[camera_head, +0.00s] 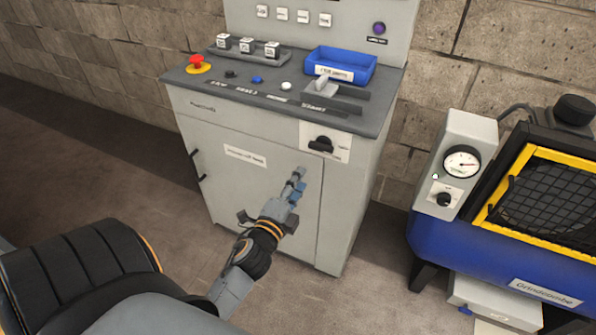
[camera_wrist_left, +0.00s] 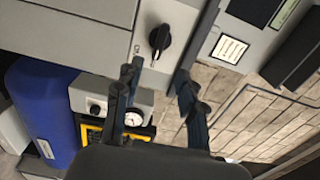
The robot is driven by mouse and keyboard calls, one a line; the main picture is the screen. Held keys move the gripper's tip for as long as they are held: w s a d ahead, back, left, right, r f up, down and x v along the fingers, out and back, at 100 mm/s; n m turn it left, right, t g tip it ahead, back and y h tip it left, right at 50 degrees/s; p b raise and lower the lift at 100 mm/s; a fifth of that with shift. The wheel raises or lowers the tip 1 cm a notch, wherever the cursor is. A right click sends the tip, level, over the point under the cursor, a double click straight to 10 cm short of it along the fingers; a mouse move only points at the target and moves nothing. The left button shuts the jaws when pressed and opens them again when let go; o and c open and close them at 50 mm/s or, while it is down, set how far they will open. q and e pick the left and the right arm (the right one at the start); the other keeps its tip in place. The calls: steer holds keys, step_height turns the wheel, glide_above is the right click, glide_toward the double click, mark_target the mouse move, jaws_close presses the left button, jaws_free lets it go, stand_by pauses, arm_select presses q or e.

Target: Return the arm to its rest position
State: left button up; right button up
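My left arm comes in from the lower left in the head view. Its gripper (camera_head: 294,186) is in front of the grey cabinet's (camera_head: 230,180) front face, below the black rotary switch (camera_head: 321,145). In the left wrist view the two dark fingers of the gripper (camera_wrist_left: 158,74) stand apart with nothing between them, so it is open and empty. The rotary switch (camera_wrist_left: 160,40) shows beyond the fingertips in that view. I cannot tell the exact gap between the gripper and the cabinet. My right gripper does not show.
The cabinet top holds a red emergency button (camera_head: 197,63), labelled blocks (camera_head: 246,46), a blue tray (camera_head: 340,66) and a lever (camera_head: 322,86). A blue machine with a gauge (camera_head: 462,162) and yellow-framed mesh stands at the right. Floor (camera_head: 100,170) is clear left of the cabinet.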

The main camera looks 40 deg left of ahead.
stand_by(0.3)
arm_select(q)
steer(key=s+d+f+n+g+h, duration=0.1)
steer(key=s+d+f+n+g, duration=0.15)
steer(key=f, duration=0.85)
steer(key=s+d+f+n+g+h, duration=0.1)
steer(key=s+d+f+n+g, duration=0.15)
steer(key=f, duration=0.85)
steer(key=s+d+f+n+g+h, duration=0.15)
steer(key=s+f, duration=0.25)
steer(key=f, duration=0.6)
steer(key=s+d+f+n+g, duration=0.1)
steer(key=s+f+n+g, duration=0.1)
steer(key=s+f, duration=0.4)
steer(key=s+d+f+n+g, duration=0.2)
steer(key=s+f+g, duration=0.2)
steer(key=s, duration=1)
steer(key=s+d+f+n+g+p, duration=0.1)
steer(key=s+f+g, duration=0.3)
steer(key=s+f, duration=0.5)
steer(key=shift+s+d+f+n+h, duration=0.15)
steer(key=shift+s+f+n+h, duration=0.1)
steer(key=shift+s+n+h, duration=0.3)
steer(key=shift+s, duration=0.2)
